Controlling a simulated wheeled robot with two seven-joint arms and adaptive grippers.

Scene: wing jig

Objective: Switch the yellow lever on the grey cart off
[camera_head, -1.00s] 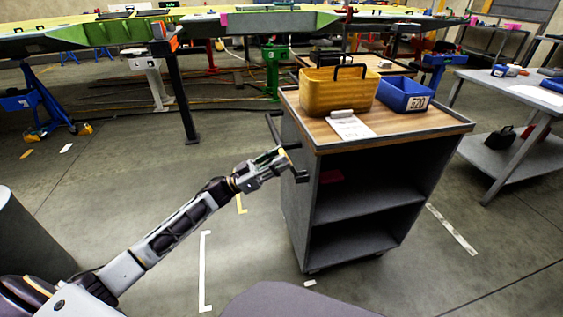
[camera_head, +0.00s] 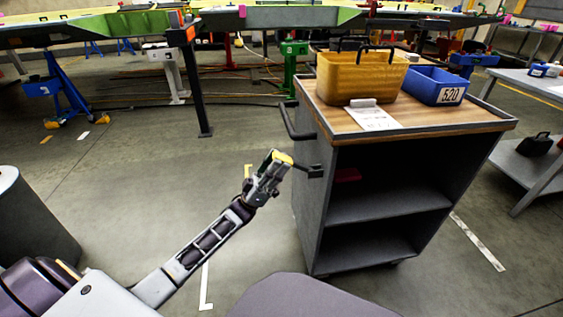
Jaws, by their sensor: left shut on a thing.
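The grey cart (camera_head: 310,205) stands right of centre, with a wooden top and open shelves. A dark bracket (camera_head: 309,171) sticks out from its left side, below a black bar handle (camera_head: 291,124). The yellow lever (camera_head: 283,157) shows as a small yellow patch at the end of this bracket, mostly hidden by my gripper. My left gripper (camera_head: 274,165) is shut on the yellow lever, its fingers pointing up and to the right. The lever's exact angle cannot be told. My right gripper is not in view.
A yellow basket (camera_head: 352,80), a blue bin (camera_head: 436,86) and a white paper (camera_head: 373,117) are on the cart. A grey cylinder (camera_head: 35,220) stands at the far left. The floor between it and the cart is open. A table (camera_head: 535,165) stands at right.

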